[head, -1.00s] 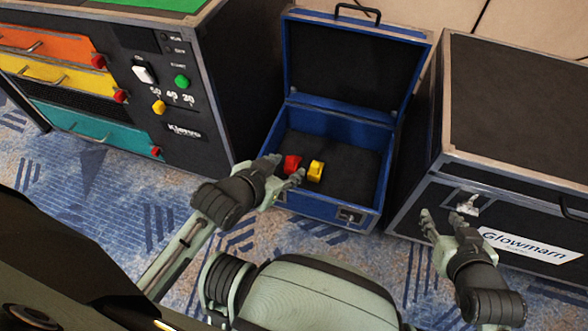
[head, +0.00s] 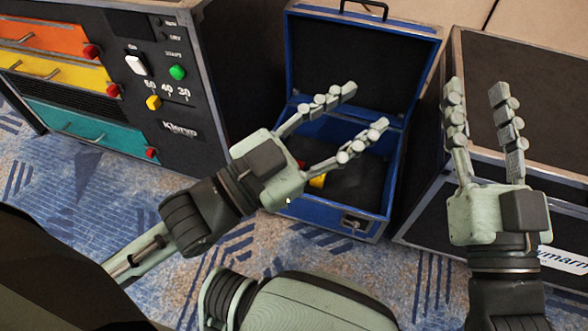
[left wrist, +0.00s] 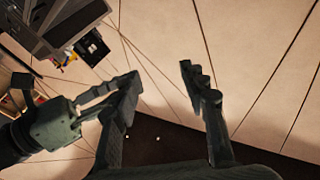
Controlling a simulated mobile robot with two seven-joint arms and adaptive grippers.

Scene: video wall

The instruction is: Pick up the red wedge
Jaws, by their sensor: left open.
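The red wedge (head: 301,164) lies in the open blue case, almost wholly hidden behind my left gripper; only a sliver of red shows in the head view. A yellow piece (head: 317,181) lies beside it, partly covered too. My left gripper (head: 366,108) is open and empty, its fingers reaching across above the case. It also shows open in the left wrist view (left wrist: 160,78), with no wedge between the fingers. My right gripper (head: 476,90) is open and empty, raised in front of the black case on the right.
The blue case (head: 375,228) has dark lining and its lid stands up at the back. A black case (head: 550,95) with metal edges stands close on its right. A cabinet (head: 185,110) with coloured drawers and buttons stands on the left. Patterned carpet lies in front.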

